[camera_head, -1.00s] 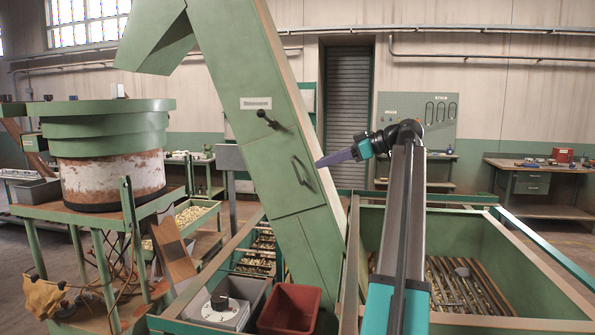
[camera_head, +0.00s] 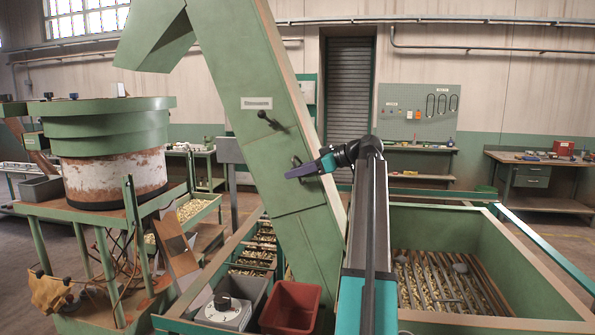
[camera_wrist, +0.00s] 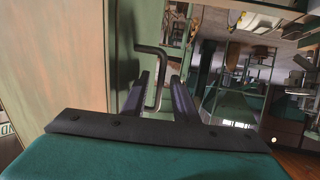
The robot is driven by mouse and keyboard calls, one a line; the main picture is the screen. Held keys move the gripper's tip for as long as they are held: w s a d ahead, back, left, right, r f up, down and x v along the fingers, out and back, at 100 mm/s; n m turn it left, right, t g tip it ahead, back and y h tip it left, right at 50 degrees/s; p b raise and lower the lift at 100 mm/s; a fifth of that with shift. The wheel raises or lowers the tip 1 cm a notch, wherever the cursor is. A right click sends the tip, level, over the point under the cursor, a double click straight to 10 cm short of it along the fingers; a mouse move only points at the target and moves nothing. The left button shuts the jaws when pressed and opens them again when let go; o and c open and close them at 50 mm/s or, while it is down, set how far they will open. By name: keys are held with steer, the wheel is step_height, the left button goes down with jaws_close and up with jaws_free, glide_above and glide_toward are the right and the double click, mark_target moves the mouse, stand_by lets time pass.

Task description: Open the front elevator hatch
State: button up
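The green inclined elevator (camera_head: 240,75) stands in the middle of the head view. Its front hatch (camera_head: 290,190) is a green panel lying flush with the housing, with a dark bar handle (camera_head: 296,161). A black latch lever (camera_head: 268,118) sits above the hatch, near a white label. My gripper (camera_head: 290,174) is at the handle, reaching in from the right and covering its lower part. In the wrist view the black handle (camera_wrist: 161,80) shows between the two separated fingers of my gripper (camera_wrist: 160,92). I cannot tell whether either finger touches it.
A green hopper with slatted bars (camera_head: 540,265) stands at the right, below my arm. A red bin (camera_head: 291,307) and a grey box (camera_head: 223,312) stand at the elevator's foot. A round green feeder (camera_head: 105,125) stands at left. Workbenches line the back wall.

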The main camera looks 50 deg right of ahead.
steer(key=shift+c, duration=0.4)
jaws_close()
stand_by(1.1)
